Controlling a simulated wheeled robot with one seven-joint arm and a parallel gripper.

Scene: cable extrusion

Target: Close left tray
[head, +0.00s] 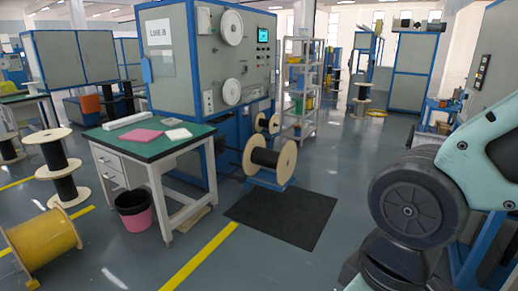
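No part clearly recognisable as a left tray shows. A workbench (190,138) with a green top stands left of centre. Under its top is a white drawer unit (109,170) with several drawer fronts. The fronts look about flush, but at this size I cannot tell whether one is slightly open. My arm fills the right side of the view, with a dark round joint and pale green links. My gripper is out of view, so its state is hidden.
A pink bin (135,214) stands before the bench. A large blue-and-grey machine (215,60) is behind it. A cable spool (270,158) sits by a black mat (283,216). A yellow spool (42,243) and stacked spools (62,178) stand at left. The floor at centre front is clear.

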